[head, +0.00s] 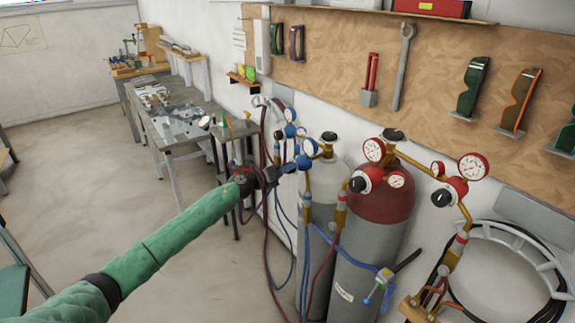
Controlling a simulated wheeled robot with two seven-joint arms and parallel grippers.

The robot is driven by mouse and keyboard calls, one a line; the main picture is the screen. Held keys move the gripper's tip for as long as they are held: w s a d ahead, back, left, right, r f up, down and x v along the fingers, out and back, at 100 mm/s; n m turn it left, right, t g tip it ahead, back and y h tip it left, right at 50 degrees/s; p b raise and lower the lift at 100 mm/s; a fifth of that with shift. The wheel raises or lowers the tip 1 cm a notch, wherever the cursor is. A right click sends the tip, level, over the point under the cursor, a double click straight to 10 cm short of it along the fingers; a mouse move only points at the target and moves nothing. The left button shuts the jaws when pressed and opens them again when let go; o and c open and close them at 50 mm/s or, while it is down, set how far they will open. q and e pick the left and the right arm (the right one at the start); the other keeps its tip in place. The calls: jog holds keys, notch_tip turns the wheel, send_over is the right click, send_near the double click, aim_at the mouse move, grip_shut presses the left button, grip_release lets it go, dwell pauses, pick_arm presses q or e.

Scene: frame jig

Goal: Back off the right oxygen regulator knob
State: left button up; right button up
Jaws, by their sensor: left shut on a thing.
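The right oxygen regulator, with blue-rimmed gauges (309,147), sits at the grey cylinder (326,178). My left gripper (287,168) reaches in from the left and meets this regulator at its left side, below the upper gauge. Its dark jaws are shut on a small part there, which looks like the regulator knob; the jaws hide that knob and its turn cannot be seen. My right gripper is out of view.
Another blue-gauge regulator (290,114) stands just behind. A red cylinder (378,193) with red gauges (374,150) is close on the right, with another red-gauge regulator (473,167) farther right. Hoses (268,230) hang below my gripper. A workbench (175,115) stands behind; the left floor is clear.

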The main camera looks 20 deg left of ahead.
pick_arm(q)
jog(key=n+p, duration=0.5)
jog(key=n, duration=0.4)
jog(key=shift+a+r, duration=0.1)
jog(key=shift+r, duration=0.05)
jog(key=shift+n+p, duration=0.3)
jog(key=shift+n, duration=0.3)
jog(key=n+p, duration=0.1)
jog(key=n, duration=0.3)
jog(key=shift+p, duration=0.3)
jog(key=shift+n, duration=0.8)
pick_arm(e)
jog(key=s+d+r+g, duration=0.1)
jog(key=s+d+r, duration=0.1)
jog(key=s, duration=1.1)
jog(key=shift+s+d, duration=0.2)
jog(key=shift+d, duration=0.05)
pick_arm(q)
jog(key=shift+p, duration=0.3)
jog(key=shift+f, duration=0.2)
jog(key=o, duration=1)
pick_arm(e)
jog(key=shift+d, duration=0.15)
